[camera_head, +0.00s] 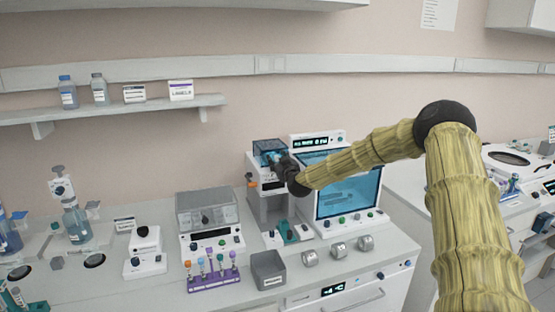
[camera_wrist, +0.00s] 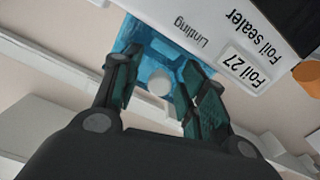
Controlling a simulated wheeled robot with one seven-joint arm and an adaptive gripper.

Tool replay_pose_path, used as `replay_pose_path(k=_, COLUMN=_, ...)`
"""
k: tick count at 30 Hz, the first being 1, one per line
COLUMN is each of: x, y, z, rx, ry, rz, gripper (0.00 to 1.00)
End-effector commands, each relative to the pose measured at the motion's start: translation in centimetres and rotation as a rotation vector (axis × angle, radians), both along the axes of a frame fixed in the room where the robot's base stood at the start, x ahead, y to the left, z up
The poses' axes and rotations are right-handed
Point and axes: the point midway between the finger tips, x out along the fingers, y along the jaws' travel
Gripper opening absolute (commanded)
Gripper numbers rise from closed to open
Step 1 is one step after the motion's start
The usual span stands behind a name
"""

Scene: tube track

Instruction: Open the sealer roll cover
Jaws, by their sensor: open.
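The foil sealer (camera_head: 256,172) is a light grey unit on the bench, left of a large screen. Its roll cover (camera_head: 268,146) is a see-through blue box on top, and it looks closed. The cover also shows in the wrist view (camera_wrist: 171,48), beside the labels "Foil sealer" and "Foil 27". A round white piece (camera_wrist: 159,82) shows at the cover, between my fingers in that view. My gripper (camera_wrist: 155,92) is open, with one finger on each side of the cover's near part. In the head view my gripper (camera_head: 273,160) hides part of the cover's front; contact cannot be told.
A screen unit (camera_head: 349,192) stands close on the sealer's right. A lidded device (camera_head: 207,211) stands to its left. A grey bin (camera_head: 268,270), a purple tube rack (camera_head: 213,277) and several metal rings (camera_head: 339,250) sit in front. A wall shelf (camera_head: 110,110) is at upper left.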

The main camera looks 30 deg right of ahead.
Motion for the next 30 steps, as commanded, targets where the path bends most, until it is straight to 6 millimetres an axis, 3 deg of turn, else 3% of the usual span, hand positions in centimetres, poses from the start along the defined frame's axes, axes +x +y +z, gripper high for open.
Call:
replay_pose_path(k=11, x=0.33, y=-0.09, z=-0.03, rx=0.0, ry=0.0, rz=0.0, gripper=0.42)
replay_pose_path(k=18, x=0.32, y=-0.1, z=-0.01, rx=0.0, ry=0.0, rz=0.0, gripper=0.02)
replay_pose_path(k=19, x=0.31, y=-0.11, z=-0.02, rx=0.0, ry=0.0, rz=0.0, gripper=0.0)
replay_pose_path(k=30, x=0.57, y=0.22, z=0.29, rx=0.0, ry=0.009, rz=0.003, gripper=0.0)
